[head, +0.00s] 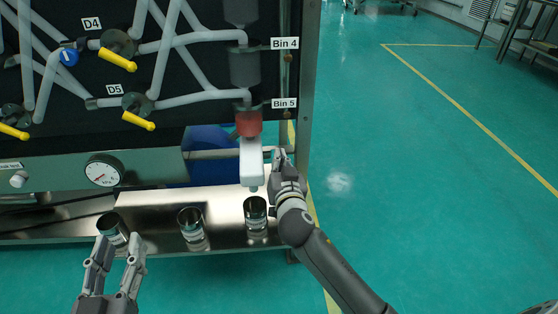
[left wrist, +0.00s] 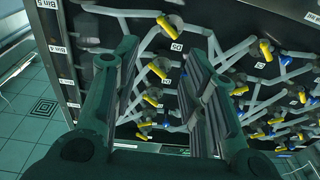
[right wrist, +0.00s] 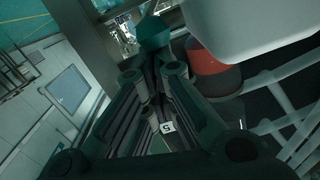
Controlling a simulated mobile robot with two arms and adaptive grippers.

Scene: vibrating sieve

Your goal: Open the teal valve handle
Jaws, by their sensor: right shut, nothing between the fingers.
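A teal rounded piece (right wrist: 153,33), which looks like the valve handle, shows in the right wrist view just beyond my right fingertips. In the head view I cannot make it out; the right gripper may cover it. My right gripper (head: 281,156) is shut and empty, beside the white outlet block (head: 252,160) under the red collar (head: 248,123). In the right wrist view its fingers (right wrist: 152,75) come together close to the teal piece; I cannot tell whether they touch it. My left gripper (head: 120,247) is open and empty, low in front of the shelf.
Several metal cups, such as the right one (head: 256,213), stand on the shiny shelf (head: 160,237). A pressure gauge (head: 103,170), yellow handles (head: 118,60) and a blue knob (head: 68,57) are on the machine. A steel post (head: 305,90) stands beside my right gripper. Open floor lies to the right.

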